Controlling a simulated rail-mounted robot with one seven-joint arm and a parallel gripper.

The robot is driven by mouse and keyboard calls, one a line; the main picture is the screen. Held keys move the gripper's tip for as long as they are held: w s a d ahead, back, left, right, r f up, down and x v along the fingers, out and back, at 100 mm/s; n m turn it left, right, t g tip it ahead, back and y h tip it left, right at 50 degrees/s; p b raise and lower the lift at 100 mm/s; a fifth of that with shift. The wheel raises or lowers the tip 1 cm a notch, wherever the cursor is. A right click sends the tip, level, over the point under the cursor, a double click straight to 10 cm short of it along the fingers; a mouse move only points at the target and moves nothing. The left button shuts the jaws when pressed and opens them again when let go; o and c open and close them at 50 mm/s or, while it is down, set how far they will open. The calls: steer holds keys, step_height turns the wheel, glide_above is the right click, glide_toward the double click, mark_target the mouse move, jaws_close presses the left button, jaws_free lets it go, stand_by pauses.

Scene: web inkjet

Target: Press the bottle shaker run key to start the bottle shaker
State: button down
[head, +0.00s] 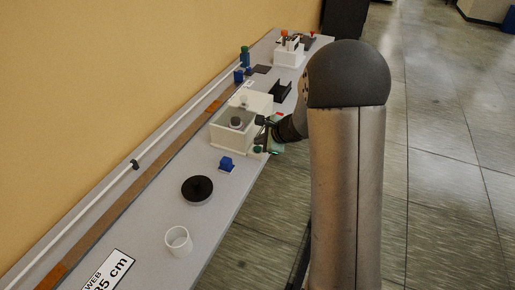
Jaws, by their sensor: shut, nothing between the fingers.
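A cream open box (227,140) with a grey round-capped thing (236,122) inside stands at mid-table in the head view. I cannot tell for sure that it is the bottle shaker. A small green spot (257,149) shows at the box's front right corner; whether it is the run key is too small to tell. My gripper (263,132) is shut and empty, at the right side of the box and just above the green spot. Whether it touches anything cannot be told. My arm hides the area to the right of the gripper.
A blue block (227,163), a black disc with a knob (197,189) and a white cup (178,241) stand nearer on the table. A black holder (281,91) and a white rack (289,57) stand farther back. A pale rail (90,200) runs along the wall side.

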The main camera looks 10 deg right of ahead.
mark_target(261, 149)
steer(key=shift+f, duration=0.2)
steer(key=shift+f+b, duration=0.3)
steer(key=shift+b, duration=0.4)
steer(key=shift+f+b, duration=0.4)
steer(key=shift+b, duration=0.1)
stand_by(0.6)
steer(key=shift+r, duration=0.15)
steer(key=shift+r+p, duration=0.55)
steer(key=shift+r, duration=0.2)
steer(key=shift+r+p, duration=1.85)
steer(key=shift+r, duration=0.7)
steer(key=shift+f, duration=0.1)
